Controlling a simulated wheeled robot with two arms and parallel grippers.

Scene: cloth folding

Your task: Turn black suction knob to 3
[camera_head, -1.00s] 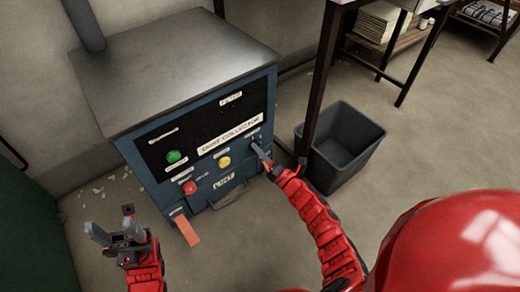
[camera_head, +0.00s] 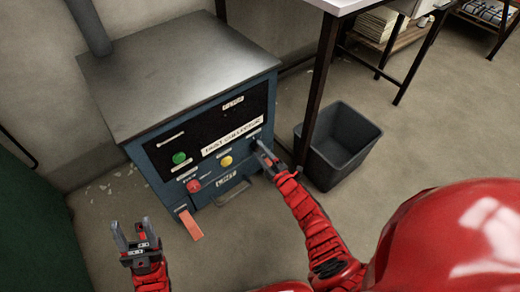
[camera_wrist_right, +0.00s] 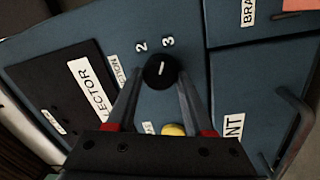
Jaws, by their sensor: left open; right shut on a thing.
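The black suction knob (camera_wrist_right: 160,71) is on the blue front panel of the dust collector (camera_head: 180,82). Numbers 2 and 3 are printed above it in the right wrist view. The knob's short white mark points up, roughly toward the 3; I cannot tell if it lines up exactly. My right gripper (camera_head: 264,152) is at the panel's right side and also shows in the right wrist view (camera_wrist_right: 160,82), its fingers on either side of the knob, shut on it. My left gripper (camera_head: 133,235) is open and empty, in front of the machine's left side.
A green button (camera_head: 179,158), a red button (camera_head: 193,186) and a yellow button (camera_head: 226,161) are on the same panel. An orange tag (camera_head: 191,225) hangs low at the left. A dark bin (camera_head: 340,145) and a table leg (camera_head: 318,90) stand close right of my right arm.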

